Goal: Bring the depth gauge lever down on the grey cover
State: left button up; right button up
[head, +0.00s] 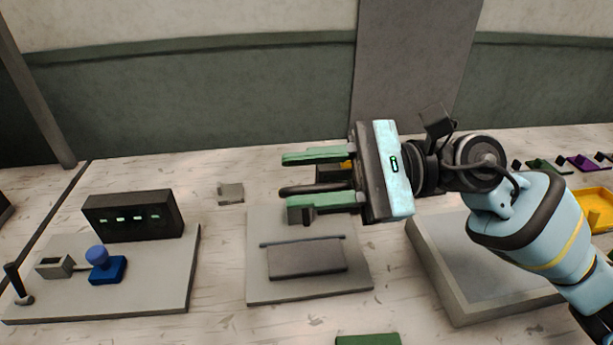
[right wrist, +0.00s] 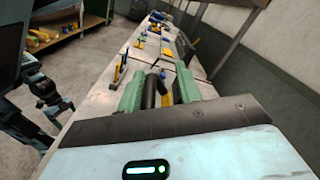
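The grey cover (head: 306,258) is a flat panel with a dark bar along its back edge, lying on a pale grey base plate (head: 262,292) in the head view. My right gripper (head: 290,184) comes in from the right above the back of this plate. Its green fingers are wide apart and point left. A dark round-ended rod (head: 306,188), perhaps the depth gauge lever, shows between them; its foot is hidden. The right wrist view also shows a dark rod (right wrist: 149,92) between the fingers, nearer the left one. I cannot tell whether it touches. My left gripper is not in view.
On the left, another plate (head: 150,297) carries a black box (head: 132,217) with green lights, a blue knob (head: 106,266) and a small black-handled lever (head: 16,283). A large grey slab (head: 440,275) lies under my right arm. A small grey block (head: 230,193) sits behind.

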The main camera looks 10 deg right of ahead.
pick_arm(q)
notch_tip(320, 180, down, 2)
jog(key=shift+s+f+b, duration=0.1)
jog(key=shift+b, duration=1.05)
pick_arm(e)
jog(key=d, duration=0.7)
jog(key=shift+d, duration=0.25)
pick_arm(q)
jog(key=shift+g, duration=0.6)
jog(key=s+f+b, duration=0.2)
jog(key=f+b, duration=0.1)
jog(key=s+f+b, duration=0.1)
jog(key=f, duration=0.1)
pick_arm(e)
jog(key=d, duration=0.9)
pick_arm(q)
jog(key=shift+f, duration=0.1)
